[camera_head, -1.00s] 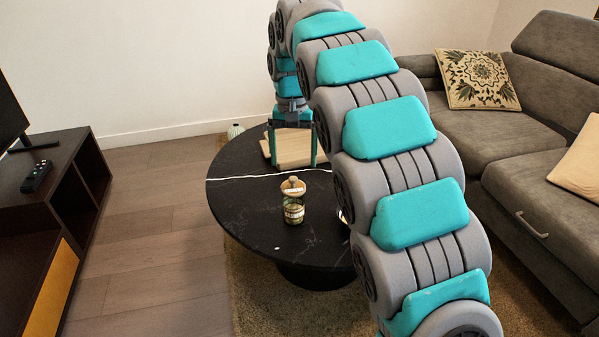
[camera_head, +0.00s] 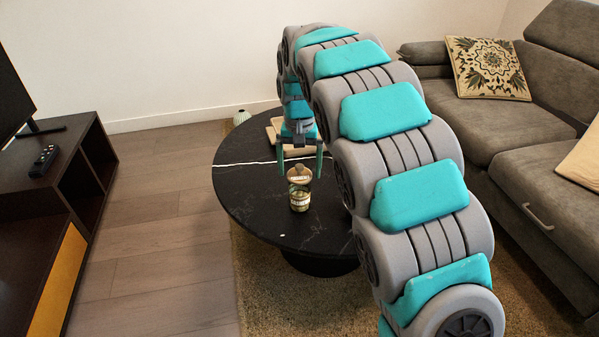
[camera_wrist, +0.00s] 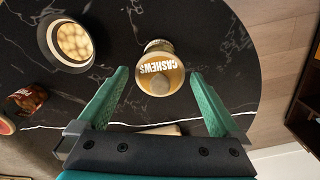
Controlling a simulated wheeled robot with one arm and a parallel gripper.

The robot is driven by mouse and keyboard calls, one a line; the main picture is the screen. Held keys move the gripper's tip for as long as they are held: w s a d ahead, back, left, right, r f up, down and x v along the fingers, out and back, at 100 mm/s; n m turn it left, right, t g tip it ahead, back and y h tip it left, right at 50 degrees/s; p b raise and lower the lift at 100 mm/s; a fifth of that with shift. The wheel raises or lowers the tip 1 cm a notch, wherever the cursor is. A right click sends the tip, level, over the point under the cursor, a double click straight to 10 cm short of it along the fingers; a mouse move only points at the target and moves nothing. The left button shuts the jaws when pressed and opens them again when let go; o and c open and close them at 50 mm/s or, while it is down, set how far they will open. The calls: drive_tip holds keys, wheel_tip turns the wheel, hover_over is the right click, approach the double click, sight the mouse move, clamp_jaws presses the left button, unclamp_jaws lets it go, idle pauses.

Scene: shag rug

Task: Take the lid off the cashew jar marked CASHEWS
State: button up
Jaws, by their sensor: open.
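The cashew jar (camera_head: 299,200) stands upright on the round black marbled table (camera_head: 245,190). It is glass with a pale label, and its tan lid (camera_head: 300,174) with a knob sits at its top. In the wrist view the lid (camera_wrist: 170,84) faces me in the middle, with CASHEWS lettering reading upside down on the jar (camera_wrist: 158,60). My gripper (camera_head: 299,172) is open and empty. Its two teal fingers lie on either side of the lid in both views; the wrist view (camera_wrist: 158,74) shows gaps on both sides. Whether the fingertips are level with the lid is hard to tell.
A wooden board (camera_head: 271,130) lies behind my gripper. A sofa (camera_head: 500,140) stands right.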

drive_tip(key=c, duration=1.2)
drive_tip(key=shift+o, duration=0.2)
drive_tip(key=shift+r, duration=0.2)
